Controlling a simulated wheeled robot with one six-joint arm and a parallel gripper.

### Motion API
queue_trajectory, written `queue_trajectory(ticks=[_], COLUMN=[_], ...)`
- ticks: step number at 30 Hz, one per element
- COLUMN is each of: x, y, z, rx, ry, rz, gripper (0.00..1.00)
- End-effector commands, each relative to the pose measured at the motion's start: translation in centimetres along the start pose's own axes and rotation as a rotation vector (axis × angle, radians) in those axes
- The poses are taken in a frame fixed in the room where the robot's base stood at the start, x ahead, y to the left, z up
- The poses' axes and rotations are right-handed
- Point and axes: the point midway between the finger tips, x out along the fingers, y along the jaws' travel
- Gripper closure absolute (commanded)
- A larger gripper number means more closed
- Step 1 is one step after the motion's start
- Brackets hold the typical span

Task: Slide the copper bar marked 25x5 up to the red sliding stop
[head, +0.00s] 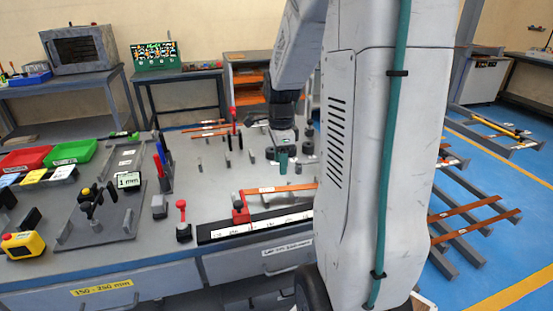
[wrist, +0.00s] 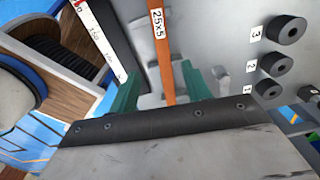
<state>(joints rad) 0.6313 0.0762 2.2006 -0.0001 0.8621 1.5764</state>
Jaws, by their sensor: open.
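My gripper (wrist: 162,92) is open, one finger on each side of the bar with gaps. In the head view my gripper (head: 284,160) shows behind the bar. The stop does not show in the wrist view.
A black rail with a white scale (head: 255,227) runs along the bench's front edge, beside the bar. Dark rollers numbered 1, 2 and 3 (wrist: 278,62) stand right of the bar in the wrist view. A red-knobbed lever (head: 182,220) stands left of the stop.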

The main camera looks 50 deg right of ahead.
Motion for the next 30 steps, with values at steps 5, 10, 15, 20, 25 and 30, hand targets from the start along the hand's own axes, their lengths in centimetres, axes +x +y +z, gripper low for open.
queue_trajectory(ticks=[5, 10, 15, 20, 25, 30], x=[0.6, 0.6, 1.1, 3.2, 5.8, 7.7], y=[-0.6, -0.5, -0.5, -0.4, -0.4, -0.4], z=[-0.7, -0.7, -0.6, -0.6, -0.6, -0.6], rx=[0.062, 0.06, 0.058, 0.057, 0.057, 0.057], ry=[0.0, 0.0, 0.0, 0.0, 0.0, 0.0], rz=[0.003, 0.003, 0.003, 0.007, 0.006, 0.005], gripper=[0.52, 0.52, 0.52, 0.52, 0.52, 0.52])
